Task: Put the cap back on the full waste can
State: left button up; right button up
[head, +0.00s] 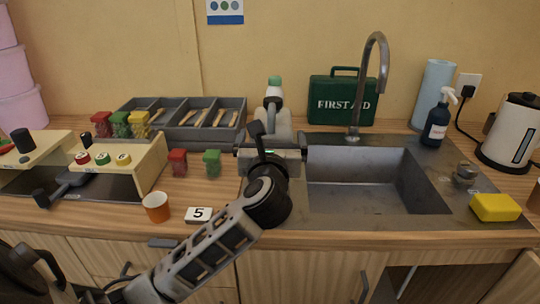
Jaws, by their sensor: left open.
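A pale grey-white upright shape (281,120) with a green top (274,80) stands behind my left gripper at the back of the counter. I cannot tell for certain whether it is the waste can, and its lower part is hidden. No loose cap can be made out clearly. My left gripper (270,152) is open in front of it, by the sink's left rim. Contact between them cannot be judged. My right gripper is not in view.
The sink (365,190) with its tall tap (380,75) lies to the right. A grey divided tray (190,135), red shaker (178,162), green shaker (212,163), orange cup (156,207) and number card (198,215) are left. A first aid case (342,100) stands behind.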

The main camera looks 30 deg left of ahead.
pick_arm(q)
jog(key=b+v, duration=0.1)
jog(key=v, duration=0.7)
jog(key=shift+s, duration=0.25)
jog(key=shift+r, duration=0.1)
